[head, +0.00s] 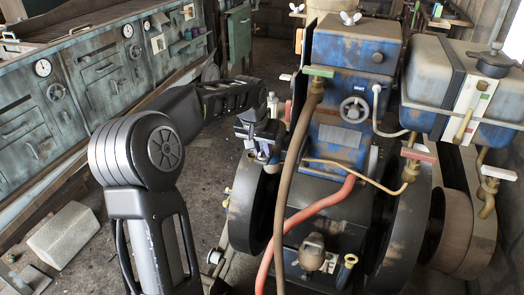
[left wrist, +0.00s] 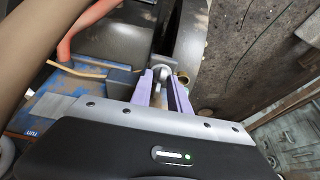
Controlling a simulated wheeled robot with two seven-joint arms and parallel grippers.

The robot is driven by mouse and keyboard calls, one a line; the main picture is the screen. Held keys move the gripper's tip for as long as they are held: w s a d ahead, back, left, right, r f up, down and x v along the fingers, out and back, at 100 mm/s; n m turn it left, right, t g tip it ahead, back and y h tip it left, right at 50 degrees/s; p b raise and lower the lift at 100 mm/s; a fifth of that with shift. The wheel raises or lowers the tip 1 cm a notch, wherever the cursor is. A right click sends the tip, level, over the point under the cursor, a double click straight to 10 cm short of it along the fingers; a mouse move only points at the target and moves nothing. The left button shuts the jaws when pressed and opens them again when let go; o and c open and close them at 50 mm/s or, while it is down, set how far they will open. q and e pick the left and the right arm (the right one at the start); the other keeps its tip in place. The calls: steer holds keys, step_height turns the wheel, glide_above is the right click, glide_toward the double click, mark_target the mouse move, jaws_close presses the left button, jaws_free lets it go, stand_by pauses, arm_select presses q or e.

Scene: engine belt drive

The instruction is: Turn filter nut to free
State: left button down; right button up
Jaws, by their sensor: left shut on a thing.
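My left gripper (head: 262,156) reaches the left side of the blue engine (head: 340,140), above the left black wheel. In the left wrist view its two pale purple fingers (left wrist: 165,84) are closed on a small grey rounded piece, which looks like the filter nut (left wrist: 162,72). In the head view the gripper mostly hides this piece. A brass ring (left wrist: 183,77) sits just right of the fingertips in the wrist view. My right gripper is in neither view.
A red hose (head: 310,223) and a brown hose (head: 293,165) run down the engine front, close to the left gripper. A large wheel (head: 400,235) stands on the right. Cabinets (head: 90,85) line the left wall. A pale block (head: 63,235) lies on the floor.

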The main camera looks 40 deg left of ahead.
arm_select(q)
steer(key=c, duration=1.3)
jaws_free()
steer(key=shift+b+v, duration=0.4)
steer(key=shift+v, duration=3.5)
